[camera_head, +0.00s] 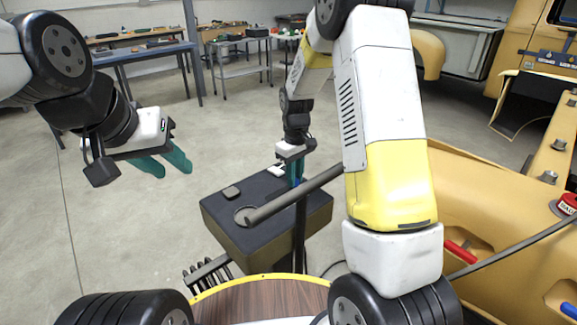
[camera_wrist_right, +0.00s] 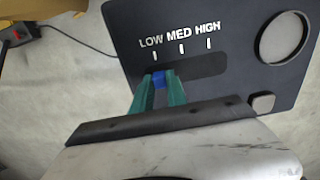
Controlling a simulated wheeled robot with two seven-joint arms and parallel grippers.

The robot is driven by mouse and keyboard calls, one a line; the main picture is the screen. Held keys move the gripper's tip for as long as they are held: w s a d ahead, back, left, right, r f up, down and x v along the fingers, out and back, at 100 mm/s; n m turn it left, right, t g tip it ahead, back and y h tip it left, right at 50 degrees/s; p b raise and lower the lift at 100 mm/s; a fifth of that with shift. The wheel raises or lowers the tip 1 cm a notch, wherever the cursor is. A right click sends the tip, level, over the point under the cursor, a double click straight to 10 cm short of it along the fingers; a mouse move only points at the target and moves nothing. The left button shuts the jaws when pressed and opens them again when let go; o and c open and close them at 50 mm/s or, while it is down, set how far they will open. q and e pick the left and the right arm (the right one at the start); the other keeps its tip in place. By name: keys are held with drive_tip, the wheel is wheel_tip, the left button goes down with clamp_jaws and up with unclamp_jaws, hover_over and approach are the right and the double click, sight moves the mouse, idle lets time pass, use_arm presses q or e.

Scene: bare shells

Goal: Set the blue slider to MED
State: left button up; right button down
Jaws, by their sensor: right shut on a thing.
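The black control box (camera_head: 225,210) shows its top panel in the right wrist view (camera_wrist_right: 130,20), with the printed words LOW, MED and HIGH over three white tick marks. The blue slider (camera_wrist_right: 158,79) sits at the LOW end of the dark slot (camera_wrist_right: 205,68), roughly below the LOW tick. My right gripper (camera_wrist_right: 158,84) is shut on the slider, with one green finger on each side of it; in the head view it reaches down onto the box top (camera_head: 295,182). My left gripper (camera_head: 172,166) is open and empty in the air, left of the box.
The panel also has a round recess (camera_wrist_right: 284,38) and a small grey square button (camera_wrist_right: 263,103). A red switch on a power strip (camera_wrist_right: 16,33) lies on the floor. A yellow vehicle body (camera_head: 480,200) stands at the right. Workbenches (camera_head: 155,50) are at the back.

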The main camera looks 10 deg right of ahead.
sight(285, 191)
idle(0.3)
drive_tip(key=shift+s+a, duration=0.55)
drive_tip(key=shift+a, duration=0.3)
drive_tip(key=shift+s+a, duration=0.55)
drive_tip(key=shift+a, duration=0.25)
drive_tip(key=c, duration=1.3)
unclamp_jaws()
drive_tip(key=shift+r, duration=3.95)
